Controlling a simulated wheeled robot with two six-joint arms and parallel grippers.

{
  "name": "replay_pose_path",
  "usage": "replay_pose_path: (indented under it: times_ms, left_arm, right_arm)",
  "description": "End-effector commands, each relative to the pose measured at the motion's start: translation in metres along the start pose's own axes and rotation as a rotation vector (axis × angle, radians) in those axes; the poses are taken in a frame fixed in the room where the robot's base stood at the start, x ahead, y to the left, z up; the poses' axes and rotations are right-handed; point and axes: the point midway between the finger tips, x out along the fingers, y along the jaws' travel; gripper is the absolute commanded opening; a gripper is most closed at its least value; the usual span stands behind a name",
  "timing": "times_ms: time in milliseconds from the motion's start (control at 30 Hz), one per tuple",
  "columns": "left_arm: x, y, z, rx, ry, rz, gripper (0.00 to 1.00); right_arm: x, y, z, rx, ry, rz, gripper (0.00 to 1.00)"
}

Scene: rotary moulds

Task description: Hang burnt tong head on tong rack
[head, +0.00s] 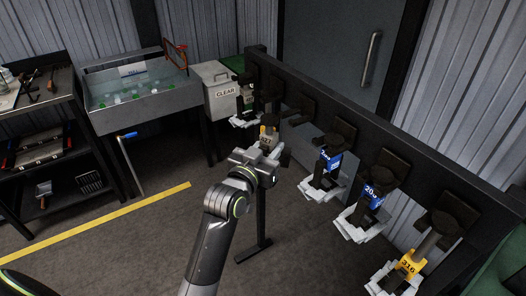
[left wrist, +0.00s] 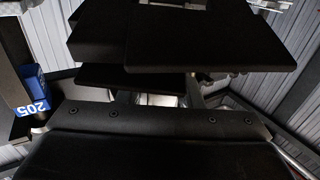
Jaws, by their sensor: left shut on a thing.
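The tong rack (head: 400,152) is a long dark rail running from the back middle to the front right. My left gripper (head: 272,157) is at the rack, at an empty-looking stretch left of the blue-tagged heads. It is shut on a dark tong head with a tan tag (head: 267,138), which I take as the burnt one. Whether this head touches its hanger is hidden. In the left wrist view, dark flat plates (left wrist: 210,40) fill the middle, close to the camera. My right gripper is out of view.
Blue-tagged heads (head: 330,160) (head: 372,195) and a yellow-tagged head (head: 408,265) hang on the rack over pale trays. A green-tagged head (head: 245,100) hangs at its far end. A water trough (head: 135,110), a CLEAR bin (head: 222,105) and a shelf (head: 75,125) stand left.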

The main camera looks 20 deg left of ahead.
Motion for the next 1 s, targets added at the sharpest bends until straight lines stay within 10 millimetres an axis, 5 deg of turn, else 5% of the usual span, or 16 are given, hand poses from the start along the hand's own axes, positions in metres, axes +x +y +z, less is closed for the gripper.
replay_pose_path:
  times_ms: [1000]
  left_arm:
    - [0.051, 0.030, -0.003, -0.002, 0.005, 0.002, 0.00]
  right_arm:
    - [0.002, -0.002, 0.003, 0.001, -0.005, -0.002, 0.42]
